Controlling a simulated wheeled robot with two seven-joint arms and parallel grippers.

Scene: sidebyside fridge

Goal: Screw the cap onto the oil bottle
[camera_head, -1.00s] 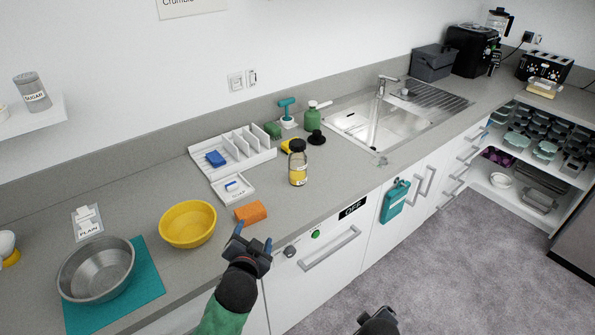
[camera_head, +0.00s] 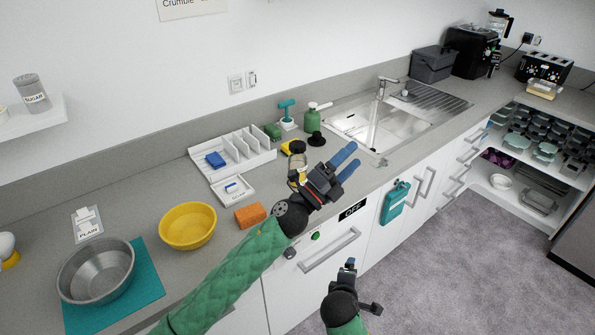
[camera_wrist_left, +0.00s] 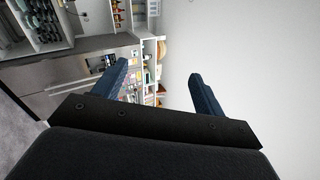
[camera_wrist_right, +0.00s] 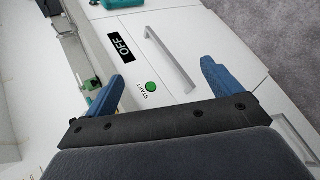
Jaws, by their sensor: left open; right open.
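The oil bottle (camera_head: 298,158), clear with yellow contents and a dark top, stands upright on the counter. Its lower part is hidden behind my left gripper (camera_head: 345,162), which is open and empty in front of it, fingers pointing right. I cannot tell whether they touch. A black round piece with a knob (camera_head: 316,139) sits behind the bottle; I cannot tell if it is the cap. My right gripper (camera_head: 362,286) is open and empty, low in front of the cabinets. In the right wrist view, its open fingers (camera_wrist_right: 163,72) face the dishwasher front.
An orange sponge (camera_head: 249,215), a yellow bowl (camera_head: 188,226) and a metal bowl (camera_head: 97,270) lie left. A white rack (camera_head: 245,150), a green soap bottle (camera_head: 312,118) and the sink (camera_head: 365,128) are behind. The dishwasher handle (camera_head: 330,250) juts out in front.

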